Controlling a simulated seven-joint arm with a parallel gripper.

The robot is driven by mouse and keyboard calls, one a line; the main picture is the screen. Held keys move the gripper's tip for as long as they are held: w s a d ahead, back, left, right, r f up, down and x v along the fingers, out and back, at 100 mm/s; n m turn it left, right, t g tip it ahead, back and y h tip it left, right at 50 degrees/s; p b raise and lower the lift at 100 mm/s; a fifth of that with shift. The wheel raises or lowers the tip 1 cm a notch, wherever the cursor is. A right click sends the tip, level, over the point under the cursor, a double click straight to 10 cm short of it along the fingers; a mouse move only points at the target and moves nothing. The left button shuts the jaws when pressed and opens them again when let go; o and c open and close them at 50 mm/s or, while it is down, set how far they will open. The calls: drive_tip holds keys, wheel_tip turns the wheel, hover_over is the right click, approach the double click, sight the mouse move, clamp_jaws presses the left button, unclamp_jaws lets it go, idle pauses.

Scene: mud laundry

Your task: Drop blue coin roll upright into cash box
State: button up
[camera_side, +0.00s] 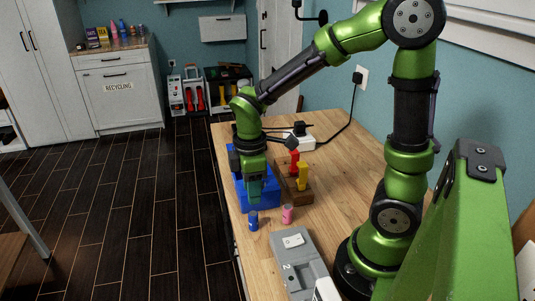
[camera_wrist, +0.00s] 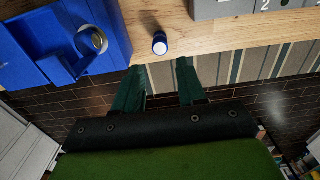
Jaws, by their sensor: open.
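The blue coin roll (camera_side: 253,221) stands upright on the wooden table near its left edge. In the wrist view it (camera_wrist: 159,44) has a pale top and sits just beyond the gap between my fingertips, nearly centred. My gripper (camera_side: 254,198) is open and empty, in front of the cash box in the side view, and does not touch the roll. Its two dark green fingers show apart in the wrist view (camera_wrist: 160,66). The blue cash box (camera_side: 270,203) stands behind the roll, partly hidden by my gripper. In the wrist view it (camera_wrist: 30,48) is at the left, with a round, bright-rimmed opening or object in it.
A pink roll (camera_side: 287,214) stands to the right of the blue one. A grey device (camera_side: 297,262) lies in front. A wooden block (camera_side: 292,187) with red and yellow upright pieces stands right of the box. A white power strip (camera_side: 302,137) lies behind.

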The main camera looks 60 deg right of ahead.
sight(253, 213)
drive_tip(key=shift+f, duration=3.75)
drive_tip(key=c, duration=0.7)
drive_tip(key=shift+r, duration=0.15)
drive_tip(key=shift+r, duration=2.9)
